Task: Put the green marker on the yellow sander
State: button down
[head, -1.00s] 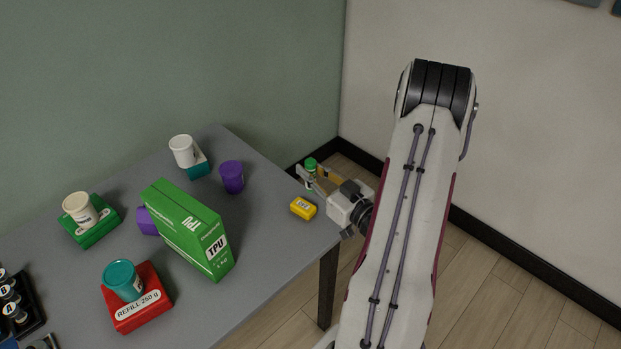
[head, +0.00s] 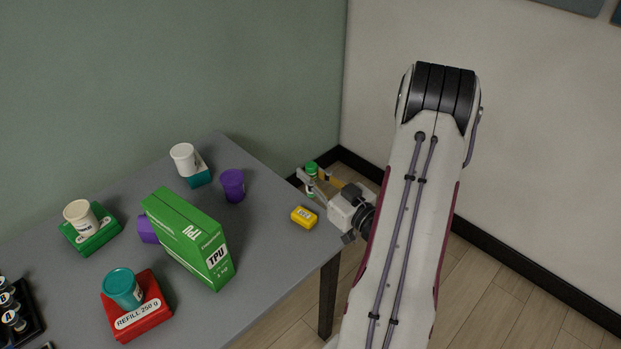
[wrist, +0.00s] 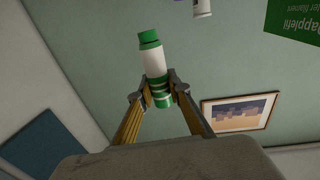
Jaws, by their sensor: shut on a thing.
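The green marker (head: 311,169) has a green cap and a white body with green bands. My gripper (head: 318,183) is shut on it near the table's right corner, and holds it roughly upright in the head view. In the wrist view the marker (wrist: 154,62) sits between the two fingertips of my gripper (wrist: 158,92), tilted a little. The yellow sander (head: 304,217) is a small yellow block with a pale label. It lies on the table near its right edge, just below my gripper in the picture, apart from the marker.
The grey table (head: 265,255) also bears a purple cup (head: 232,185), a tall green TPU box (head: 190,240), a white cup (head: 184,158) on a teal block, a cream cup (head: 81,216) on a green box, and a teal cup (head: 122,287) on a red box (head: 140,318).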

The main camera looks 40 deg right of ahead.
jog(key=w, duration=0.3)
jog(key=shift+r, duration=0.15)
dwell(0.4)
send_over(304, 214)
jog(key=shift+f, duration=2.9)
jog(key=shift+f, duration=2.1)
jog(key=shift+f, duration=0.2)
jog(key=c, duration=1.9)
grip_release()
